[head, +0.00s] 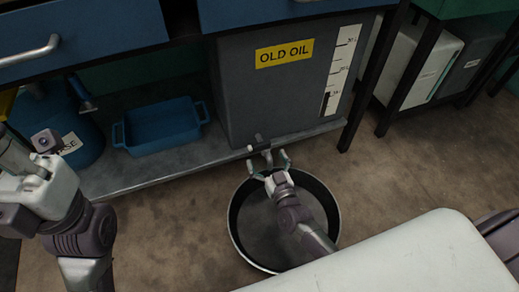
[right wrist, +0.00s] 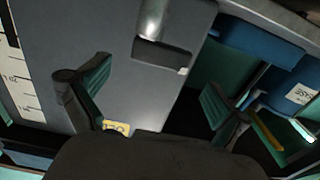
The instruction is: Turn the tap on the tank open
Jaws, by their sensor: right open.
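The grey tank (head: 262,100) with a yellow "OLD OIL" label stands on a low shelf. Its small dark tap (head: 257,141) sticks out low on the front. In the right wrist view the tap (right wrist: 163,52) shows as a dark block with a shiny round part, beyond and between my fingers. My right gripper (head: 268,158) is open, just below and in front of the tap. Its teal-padded fingers (right wrist: 155,85) are spread apart with nothing held between them. My left gripper (head: 38,150) is at the left edge, partly seen, and its fingers are unclear.
A round black pan (head: 240,240) lies on the floor under my right arm. A blue tray (head: 162,128) and a blue container (head: 65,115) sit left of the tank. The shelf's front edge (head: 160,178) runs below the tap. Dark table legs (head: 372,85) stand to the right.

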